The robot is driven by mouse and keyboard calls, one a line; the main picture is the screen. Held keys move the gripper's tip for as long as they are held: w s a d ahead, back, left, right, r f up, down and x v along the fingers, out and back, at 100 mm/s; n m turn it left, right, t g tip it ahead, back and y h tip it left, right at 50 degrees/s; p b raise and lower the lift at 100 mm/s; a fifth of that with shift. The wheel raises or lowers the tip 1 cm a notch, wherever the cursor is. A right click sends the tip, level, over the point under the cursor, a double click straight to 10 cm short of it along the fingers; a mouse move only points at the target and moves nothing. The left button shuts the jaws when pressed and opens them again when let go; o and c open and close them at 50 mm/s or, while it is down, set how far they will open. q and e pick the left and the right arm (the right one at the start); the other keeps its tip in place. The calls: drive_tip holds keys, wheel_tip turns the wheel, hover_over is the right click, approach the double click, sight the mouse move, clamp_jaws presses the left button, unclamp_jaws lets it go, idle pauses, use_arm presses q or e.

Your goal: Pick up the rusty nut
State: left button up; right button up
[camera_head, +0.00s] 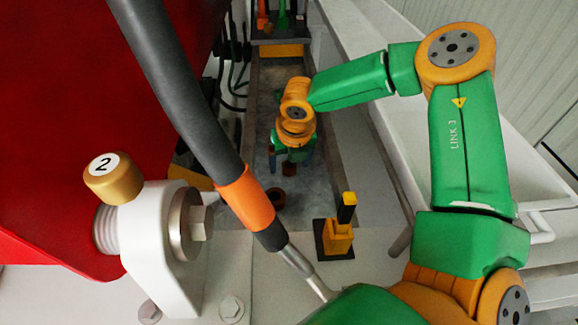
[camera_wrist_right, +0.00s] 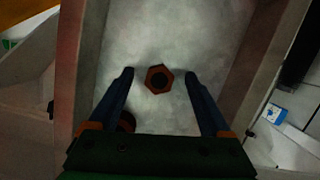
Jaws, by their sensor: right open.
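The rusty nut (camera_wrist_right: 160,79) is a reddish-brown hexagon with a dark hole. In the right wrist view it lies flat on a grey, worn floor between the tips of my right gripper (camera_wrist_right: 159,77), with a gap on each side. The right gripper is open and empty and points down at it. In the head view my right gripper (camera_head: 291,168) is low in the long trough. A second dark, round rusty piece (camera_wrist_right: 125,121) shows beside the left finger, partly hidden. A rusty ring-like piece (camera_head: 274,197) shows in the head view. My left gripper is not in view.
The trough's side wall (camera_wrist_right: 262,70) runs close to the right of the gripper. In the head view, a yellow and black post (camera_head: 339,234) stands nearer. A thick grey hose with an orange band (camera_head: 244,197) and a red pump body (camera_head: 60,120) fill the left.

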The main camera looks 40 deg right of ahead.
drive_tip(key=shift+s+r, duration=0.1)
clamp_jaws()
